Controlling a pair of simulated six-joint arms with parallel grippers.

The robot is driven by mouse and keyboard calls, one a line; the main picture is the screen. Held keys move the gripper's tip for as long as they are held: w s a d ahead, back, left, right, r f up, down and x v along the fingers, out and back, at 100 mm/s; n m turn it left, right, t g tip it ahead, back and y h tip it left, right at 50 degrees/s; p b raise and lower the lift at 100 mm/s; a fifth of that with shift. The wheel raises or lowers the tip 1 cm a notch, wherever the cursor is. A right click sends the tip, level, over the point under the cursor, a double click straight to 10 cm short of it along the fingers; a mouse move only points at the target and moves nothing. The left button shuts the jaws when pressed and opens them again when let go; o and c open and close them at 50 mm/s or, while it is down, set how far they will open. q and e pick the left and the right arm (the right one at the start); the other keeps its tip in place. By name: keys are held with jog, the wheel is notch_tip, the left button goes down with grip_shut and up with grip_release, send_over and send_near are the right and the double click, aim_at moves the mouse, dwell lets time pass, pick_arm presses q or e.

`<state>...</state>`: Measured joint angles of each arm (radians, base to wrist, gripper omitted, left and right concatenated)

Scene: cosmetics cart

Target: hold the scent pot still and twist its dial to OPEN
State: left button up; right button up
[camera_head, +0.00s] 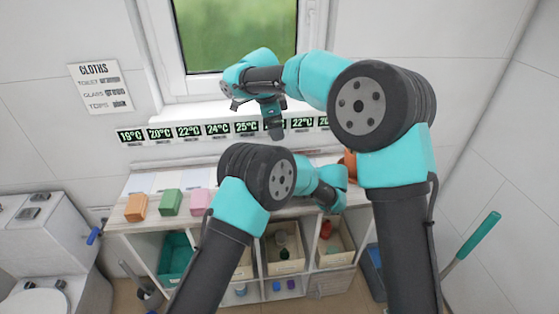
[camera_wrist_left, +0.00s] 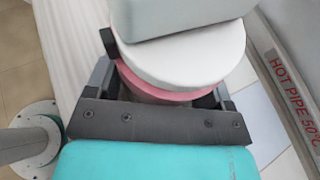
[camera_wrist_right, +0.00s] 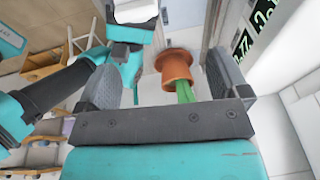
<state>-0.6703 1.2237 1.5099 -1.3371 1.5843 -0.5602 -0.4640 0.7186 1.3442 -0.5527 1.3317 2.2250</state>
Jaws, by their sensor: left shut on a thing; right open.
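The scent pot has a pink body (camera_wrist_left: 160,92) under a wide white disc (camera_wrist_left: 185,55), with a pale grey block (camera_wrist_left: 180,15) on top, in the left wrist view. My left gripper (camera_wrist_left: 165,98) is shut around the pink body, below the disc. No OPEN mark is readable. In the head view my left gripper (camera_head: 330,195) is at the cart's right side and the pot cannot be made out. My right gripper (camera_head: 272,130) is open and empty, up near the window sill. In the right wrist view a pale part, probably the pot (camera_wrist_right: 135,10), shows at the top edge.
A terracotta pot with a green plant (camera_wrist_right: 175,70) appears beyond my right fingers. Orange (camera_head: 136,207), green (camera_head: 170,202) and pink (camera_head: 200,201) blocks stand on the cart top (camera_head: 150,184). A hot pipe label (camera_wrist_left: 292,95) lies right of the held pot. Bins fill the shelves below.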

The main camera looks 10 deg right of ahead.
jog(key=a, duration=0.1)
jog(key=s+a+h, duration=0.2)
jog(key=shift+s+a+f+g, duration=0.2)
jog(key=shift+a+f+g, duration=0.05)
jog(key=shift+f+g, duration=0.15)
jog(key=shift+f, duration=0.1)
jog(key=x, duration=1.2)
